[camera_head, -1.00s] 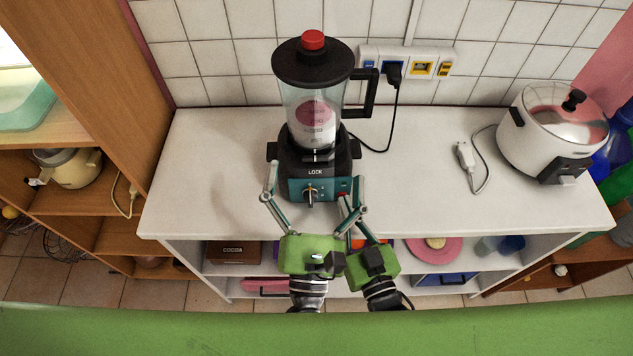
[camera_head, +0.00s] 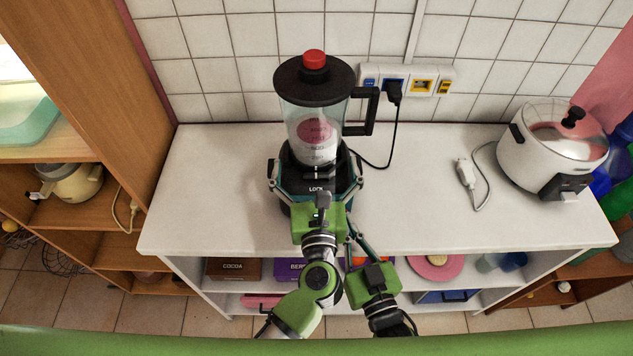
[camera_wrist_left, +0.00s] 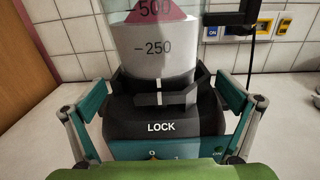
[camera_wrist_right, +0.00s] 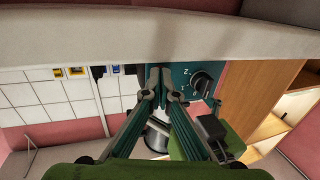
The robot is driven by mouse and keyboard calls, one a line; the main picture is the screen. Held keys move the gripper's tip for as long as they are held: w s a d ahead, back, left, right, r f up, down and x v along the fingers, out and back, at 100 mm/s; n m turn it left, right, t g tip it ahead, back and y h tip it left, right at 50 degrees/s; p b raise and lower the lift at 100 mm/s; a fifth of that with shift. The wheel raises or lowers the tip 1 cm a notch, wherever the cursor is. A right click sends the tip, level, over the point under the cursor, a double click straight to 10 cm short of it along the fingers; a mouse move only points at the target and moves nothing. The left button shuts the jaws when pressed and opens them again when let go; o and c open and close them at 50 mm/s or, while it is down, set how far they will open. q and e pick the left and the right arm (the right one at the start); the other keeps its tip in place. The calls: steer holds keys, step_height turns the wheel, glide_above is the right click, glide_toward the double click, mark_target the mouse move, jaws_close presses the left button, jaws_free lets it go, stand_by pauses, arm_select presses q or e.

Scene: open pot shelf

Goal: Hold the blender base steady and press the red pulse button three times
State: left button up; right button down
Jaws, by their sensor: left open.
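The blender (camera_head: 319,130) stands upright on the white counter, with a dark jar lid and red cap. Its teal and black base (camera_head: 318,186) is marked LOCK; it also fills the middle of the left wrist view (camera_wrist_left: 165,128). My left gripper (camera_head: 314,168) is open, with one finger on each side of the base; I cannot tell whether both touch. My right gripper (camera_wrist_right: 161,75) has its fingertips together, close to the teal front panel (camera_wrist_right: 182,78) beside the dial (camera_wrist_right: 200,83). In the head view the left gripper covers most of the panel, and the red pulse button is hidden.
A black cord runs from the blender to the wall socket strip (camera_head: 408,80). A rice cooker (camera_head: 550,150) and a loose white plug (camera_head: 466,172) are at the right. The counter (camera_head: 215,195) is clear left of the blender. Boxes and a pink plate (camera_head: 436,268) sit on the shelf below.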

arm_select(q)
steer(key=shift+w, duration=1.4)
steer(key=shift+c, duration=0.4)
steer(key=c, duration=1.9)
